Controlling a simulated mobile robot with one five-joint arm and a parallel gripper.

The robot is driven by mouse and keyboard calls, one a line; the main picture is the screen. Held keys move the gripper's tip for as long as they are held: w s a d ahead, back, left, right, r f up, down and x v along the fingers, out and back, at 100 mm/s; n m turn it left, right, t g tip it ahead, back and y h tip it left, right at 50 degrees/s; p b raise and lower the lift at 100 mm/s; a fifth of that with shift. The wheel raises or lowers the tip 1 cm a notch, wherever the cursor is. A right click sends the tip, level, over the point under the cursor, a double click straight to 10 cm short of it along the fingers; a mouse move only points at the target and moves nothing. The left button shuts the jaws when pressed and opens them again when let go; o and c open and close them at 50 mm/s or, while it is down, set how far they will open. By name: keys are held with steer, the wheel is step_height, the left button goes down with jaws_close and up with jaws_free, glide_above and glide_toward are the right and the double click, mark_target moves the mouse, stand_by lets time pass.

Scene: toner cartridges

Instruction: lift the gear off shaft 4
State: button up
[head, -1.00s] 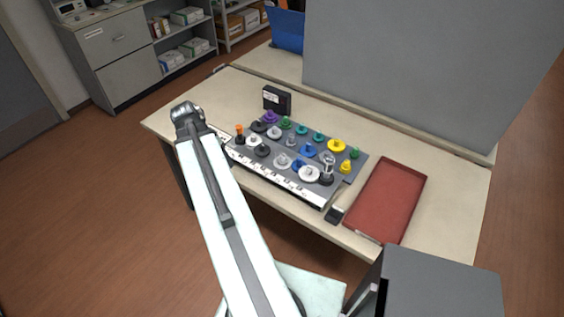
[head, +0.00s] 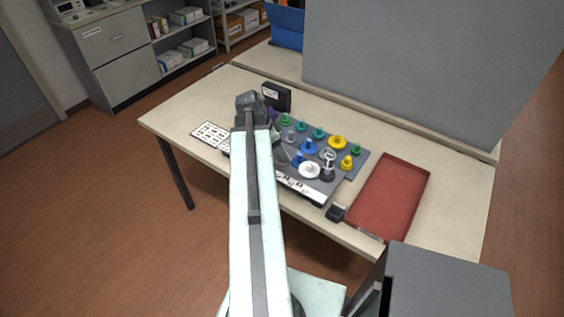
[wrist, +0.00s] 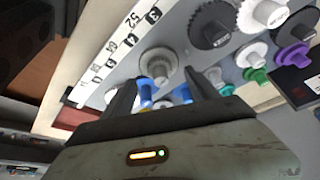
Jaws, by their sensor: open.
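The gear board, with a white label strip (head: 303,190) along its front, holds several coloured gears on shafts. The strip also shows in the wrist view (wrist: 118,48), but I cannot tell which shaft is number 4. My gripper (wrist: 163,84) is open and empty. A grey gear (wrist: 158,62) shows just beyond and between its fingertips, apart from them as far as I can tell. A dark gear (wrist: 212,24), a white gear (wrist: 263,11) and a purple gear (wrist: 293,54) lie to the right. In the head view my arm hides the gripper and the board's left part.
A red tray (head: 390,200) lies right of the board, with a small black object (head: 335,213) near its front left. A black box (head: 277,97) stands behind the board. A gridded white card (head: 210,134) lies at left. A grey partition (head: 430,70) rises behind.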

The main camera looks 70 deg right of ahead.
steer(key=b+x, duration=0.2)
steer(key=x, duration=0.2)
steer(key=shift+w+b, duration=0.1)
steer(key=shift+b, duration=0.25)
steer(key=shift+r, duration=0.15)
steer(key=c, duration=1)
steer(key=shift+c, duration=0.2)
step_height(320, 180, up, 10)
steer(key=p, duration=1)
steer(key=shift+r+p, duration=0.15)
steer(key=shift+p, duration=0.2)
